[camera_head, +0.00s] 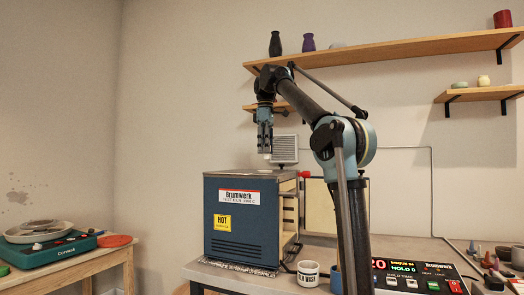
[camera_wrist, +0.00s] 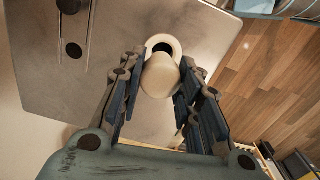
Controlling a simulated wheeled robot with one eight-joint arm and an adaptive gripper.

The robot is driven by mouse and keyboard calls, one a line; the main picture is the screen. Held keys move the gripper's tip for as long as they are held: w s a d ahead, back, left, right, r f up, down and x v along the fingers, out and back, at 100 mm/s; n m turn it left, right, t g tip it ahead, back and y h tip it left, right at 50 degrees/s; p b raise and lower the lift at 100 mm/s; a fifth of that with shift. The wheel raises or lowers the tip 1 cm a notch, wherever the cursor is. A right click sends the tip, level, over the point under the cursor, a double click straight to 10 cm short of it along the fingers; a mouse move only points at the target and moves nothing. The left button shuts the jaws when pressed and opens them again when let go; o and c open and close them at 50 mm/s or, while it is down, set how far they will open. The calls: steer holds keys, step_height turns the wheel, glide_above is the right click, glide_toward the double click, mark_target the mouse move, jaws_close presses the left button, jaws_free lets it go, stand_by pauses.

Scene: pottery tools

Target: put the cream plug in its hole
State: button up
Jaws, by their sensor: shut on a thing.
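The cream plug (camera_wrist: 160,77) is between the fingers of my gripper (camera_wrist: 161,64) in the wrist view. My gripper is shut on it. Just beyond the plug is a dark round opening with a cream rim (camera_wrist: 174,42) on the kiln's top. The plug covers the near part of this opening, and I cannot tell whether it touches the rim. In the head view, my gripper (camera_head: 265,149) points down above the kiln (camera_head: 232,225), a blue box with a grey top. The plug is only a small pale spot there, and the opening is hidden.
A dark round spot (camera_wrist: 74,50) and a thin rod lie left on the kiln top. A white mug (camera_head: 308,273) and a control box (camera_head: 415,278) stand on the bench. Shelves (camera_head: 390,54) hang behind. A green wheel unit (camera_head: 55,250) is far left.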

steer(key=shift+a, duration=0.3)
steer(key=shift+f, duration=0.1)
steer(key=shift+f, duration=0.15)
steer(key=shift+s+f, duration=0.15)
steer(key=shift+f, duration=2.5)
steer(key=shift+f, duration=0.5)
steer(key=o, duration=0.8)
steer(key=shift+c, duration=0.2)
steer(key=shift+r, duration=5.5)
